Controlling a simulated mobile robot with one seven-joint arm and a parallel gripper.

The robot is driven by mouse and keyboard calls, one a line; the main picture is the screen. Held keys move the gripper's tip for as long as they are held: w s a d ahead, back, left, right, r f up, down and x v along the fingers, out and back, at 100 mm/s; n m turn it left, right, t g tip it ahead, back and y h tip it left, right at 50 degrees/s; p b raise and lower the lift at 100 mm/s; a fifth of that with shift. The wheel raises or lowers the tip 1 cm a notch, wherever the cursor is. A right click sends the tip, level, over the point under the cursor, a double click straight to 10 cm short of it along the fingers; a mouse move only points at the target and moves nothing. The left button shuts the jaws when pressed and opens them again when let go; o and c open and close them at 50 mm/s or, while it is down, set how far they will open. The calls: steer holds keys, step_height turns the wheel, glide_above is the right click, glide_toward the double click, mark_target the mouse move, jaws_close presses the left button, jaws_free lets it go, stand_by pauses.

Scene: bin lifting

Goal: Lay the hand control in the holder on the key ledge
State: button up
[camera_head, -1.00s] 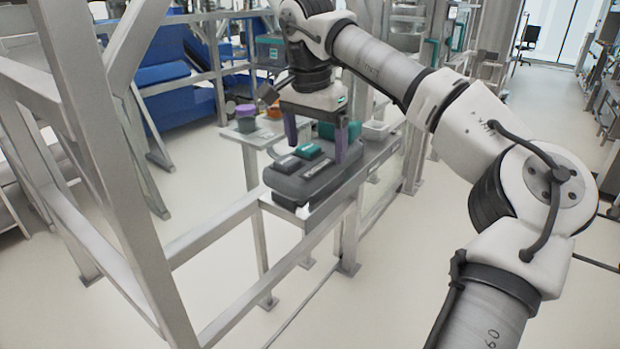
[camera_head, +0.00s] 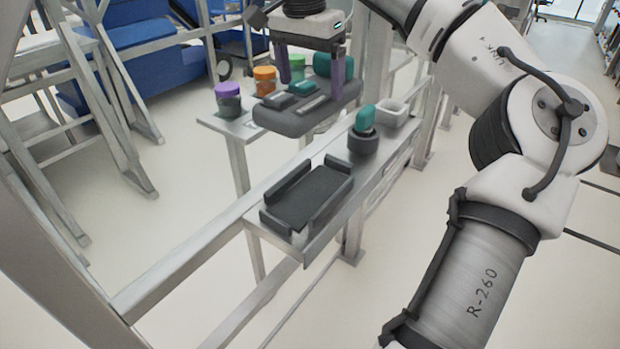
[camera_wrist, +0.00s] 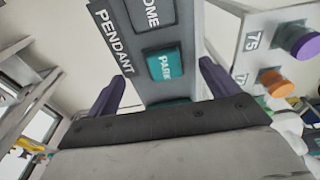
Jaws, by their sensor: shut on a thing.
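The hand control (camera_head: 300,118) is a dark grey slab with teal and grey keys. My gripper (camera_head: 310,90) has its purple fingers shut on its sides and holds it in the air, beyond and above the ledge. In the wrist view the control (camera_wrist: 158,40) shows "PENDANT", "HOME" and a teal "PARK" key between the fingers (camera_wrist: 162,85). The holder (camera_head: 308,196) is a black cradle with raised side walls. It lies empty on the near end of the grey key ledge (camera_head: 312,250). The control's underside is hidden.
A black cup (camera_head: 363,145) with a teal-topped thing and a white tray (camera_head: 392,112) stand farther along the ledge. Metal frame posts stand around.

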steer(key=shift+w+f, duration=0.15)
step_height(320, 180, down, 20)
steer(key=shift+r+p, duration=0.25)
steer(key=shift+p, duration=0.55)
steer(key=shift+f, duration=0.1)
steer(key=o, duration=1.4)
steer(key=r, duration=0.4)
steer(key=s+r+b, duration=0.1)
steer(key=r, duration=0.3)
steer(key=a+r, duration=0.1)
steer(key=r, duration=0.3)
steer(key=shift+s, duration=0.15)
